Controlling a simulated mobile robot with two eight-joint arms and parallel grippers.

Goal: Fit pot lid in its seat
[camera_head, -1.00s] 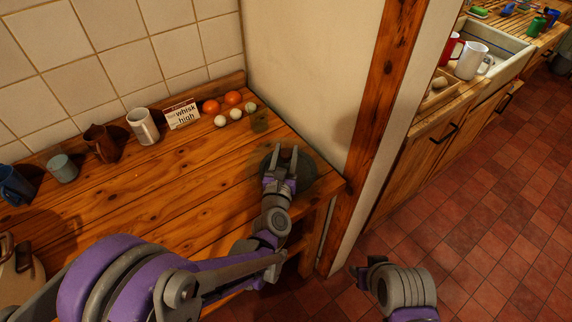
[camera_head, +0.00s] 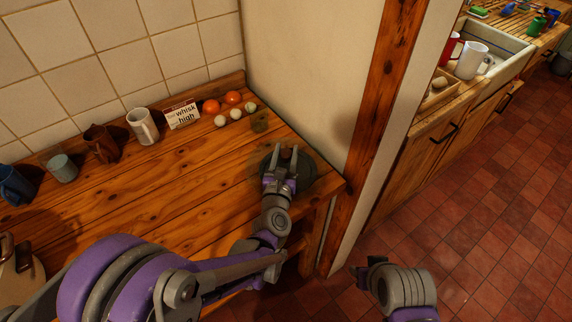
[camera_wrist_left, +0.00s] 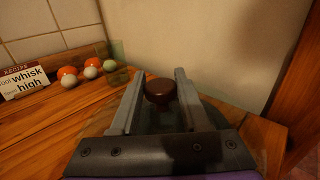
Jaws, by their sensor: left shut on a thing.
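The pot lid (camera_head: 306,172) is a dark, round disc at the right end of the wooden counter, close to the wall. Its brown knob (camera_wrist_left: 160,91) shows between the fingers in the left wrist view. My left gripper (camera_head: 285,158) is over the lid and shut on the knob. The gripper and arm hide much of the lid. I cannot tell whether the lid is resting in a seat or held slightly above it. My right arm is low in the head view, and its end (camera_head: 368,273) is over the floor; its finger state is unclear.
Oranges (camera_head: 222,103), several pale eggs (camera_head: 235,113), a small glass (camera_head: 259,122) and a recipe card (camera_head: 182,116) stand behind the lid. Mugs (camera_head: 143,127) line the back left. The wall and a wooden post (camera_head: 375,110) close off the right. The middle counter is clear.

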